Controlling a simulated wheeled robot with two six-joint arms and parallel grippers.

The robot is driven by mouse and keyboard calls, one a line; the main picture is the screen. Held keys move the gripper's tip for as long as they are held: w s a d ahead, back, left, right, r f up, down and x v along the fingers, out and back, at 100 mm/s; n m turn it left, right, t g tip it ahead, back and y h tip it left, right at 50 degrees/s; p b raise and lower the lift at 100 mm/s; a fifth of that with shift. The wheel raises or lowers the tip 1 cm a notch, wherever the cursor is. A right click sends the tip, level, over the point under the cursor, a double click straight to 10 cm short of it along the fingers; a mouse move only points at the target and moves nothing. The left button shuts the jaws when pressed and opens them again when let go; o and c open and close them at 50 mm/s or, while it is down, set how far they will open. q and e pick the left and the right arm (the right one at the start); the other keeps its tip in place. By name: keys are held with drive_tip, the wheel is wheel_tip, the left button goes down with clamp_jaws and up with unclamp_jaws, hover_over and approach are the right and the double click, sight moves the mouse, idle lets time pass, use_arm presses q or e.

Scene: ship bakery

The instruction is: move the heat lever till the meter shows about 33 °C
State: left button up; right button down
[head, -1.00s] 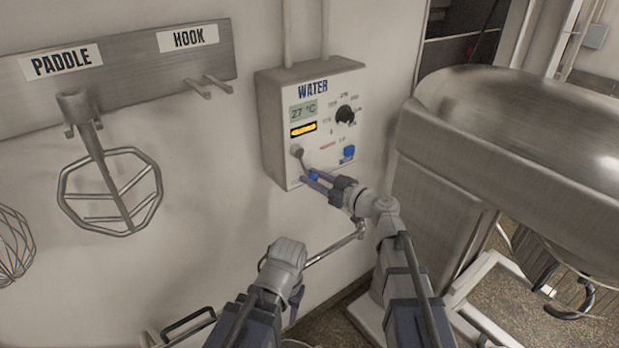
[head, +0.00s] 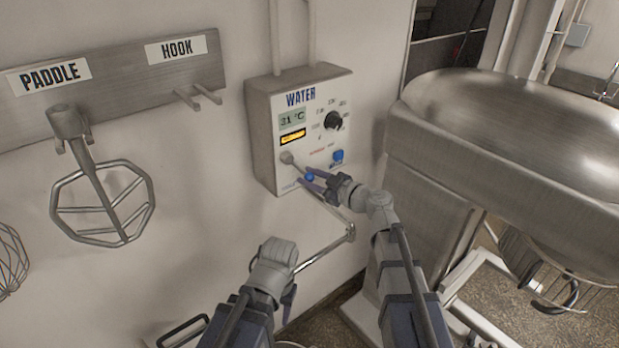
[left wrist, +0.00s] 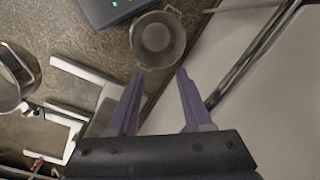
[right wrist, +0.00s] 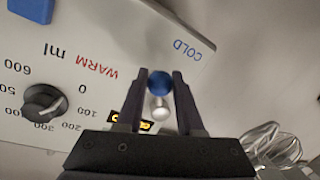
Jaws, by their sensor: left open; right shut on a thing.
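My right gripper (head: 307,181) is shut on the knob. In the right wrist view the blue knob (right wrist: 159,83) sits between the fingers, between the COLD and WARM labels. My left gripper (left wrist: 160,73) is open and empty, low in front of the wall and away from the box.
A black dial (head: 334,121) and a blue button (head: 338,156) sit right of the lever. A metal pipe (head: 325,250) runs below the box. A paddle (head: 105,190) hangs at left. A pot (left wrist: 158,40) is below my left gripper.

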drive_tip(key=c, duration=0.5)
unclamp_jaws()
drive_tip(key=shift+c, duration=0.2)
drive_tip(key=shift+s, duration=0.1)
drive_tip(key=f+v, duration=0.1)
drive_tip(key=v, duration=0.6)
drive_tip(key=shift+s+d+r+p, duration=0.2)
drive_tip(key=shift+d+r+p, duration=0.15)
drive_tip(key=shift+r, duration=0.2)
drive_tip(key=shift+a, duration=0.1)
